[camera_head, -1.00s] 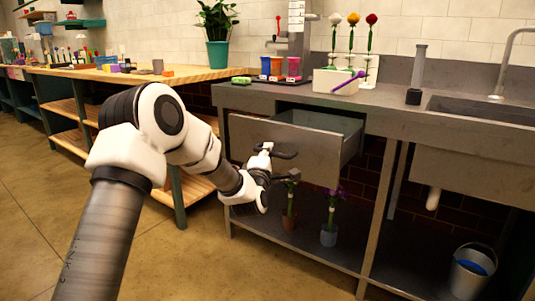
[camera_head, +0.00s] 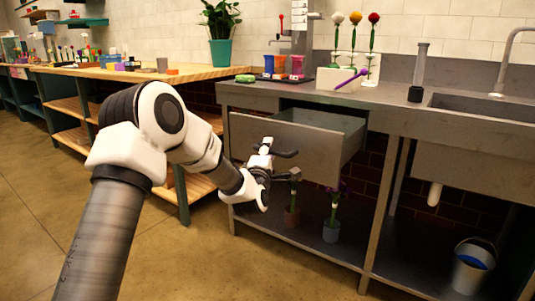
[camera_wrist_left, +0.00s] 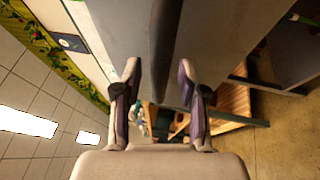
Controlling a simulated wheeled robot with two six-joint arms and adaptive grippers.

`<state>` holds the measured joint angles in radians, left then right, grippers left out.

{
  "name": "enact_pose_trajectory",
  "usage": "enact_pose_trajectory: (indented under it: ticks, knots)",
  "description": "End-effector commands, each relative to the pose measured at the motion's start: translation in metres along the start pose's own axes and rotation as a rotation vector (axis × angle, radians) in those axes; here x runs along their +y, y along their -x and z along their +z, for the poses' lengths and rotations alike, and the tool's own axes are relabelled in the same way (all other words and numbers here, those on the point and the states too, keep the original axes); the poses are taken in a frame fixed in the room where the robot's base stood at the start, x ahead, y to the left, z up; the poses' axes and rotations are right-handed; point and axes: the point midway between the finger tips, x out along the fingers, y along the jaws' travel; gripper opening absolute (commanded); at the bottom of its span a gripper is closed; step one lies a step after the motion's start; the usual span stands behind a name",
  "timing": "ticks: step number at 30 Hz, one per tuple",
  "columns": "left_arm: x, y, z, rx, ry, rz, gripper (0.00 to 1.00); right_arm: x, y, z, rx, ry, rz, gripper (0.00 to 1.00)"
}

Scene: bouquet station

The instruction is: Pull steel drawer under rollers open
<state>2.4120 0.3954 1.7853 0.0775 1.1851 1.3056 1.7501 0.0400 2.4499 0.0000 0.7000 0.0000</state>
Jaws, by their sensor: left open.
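The steel drawer (camera_head: 305,160) hangs under the counter and stands pulled out, with its hollow inside showing. Its dark bar handle (camera_head: 286,153) is on the front face. My left gripper (camera_head: 279,161) is at this handle, with its fingers open above and below the bar. In the left wrist view the handle (camera_wrist_left: 165,45) runs between the two spread fingertips (camera_wrist_left: 160,85), with gaps on both sides. The drawer front (camera_wrist_left: 225,35) fills the upper middle there. The rollers cannot be made out clearly. My right gripper is not in view.
Flowers in pots (camera_head: 331,231) stand on the shelf below the drawer. A bucket (camera_head: 473,266) is at right under the sink (camera_head: 485,107). A wooden bench (camera_head: 150,75) is at left. The floor (camera_head: 185,260) before the drawer is clear.

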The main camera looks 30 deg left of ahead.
Motion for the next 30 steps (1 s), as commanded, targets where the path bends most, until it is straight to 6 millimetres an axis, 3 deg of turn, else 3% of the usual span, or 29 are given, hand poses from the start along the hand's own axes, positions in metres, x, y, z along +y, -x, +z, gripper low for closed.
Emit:
enact_pose_trajectory:
  ticks: [5,12,18,30]
  knots:
    - [0.000,0.018,0.000,-0.001,0.001,-0.002,0.41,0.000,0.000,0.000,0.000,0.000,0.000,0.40]
    - [0.000,0.079,0.000,-0.001,0.001,-0.004,0.41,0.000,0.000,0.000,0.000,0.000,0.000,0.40]
    - [0.000,0.115,0.000,0.000,0.000,-0.002,0.41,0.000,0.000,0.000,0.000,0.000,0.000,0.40]
    - [0.000,0.120,0.000,0.000,0.000,0.000,0.41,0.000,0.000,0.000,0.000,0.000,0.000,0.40]
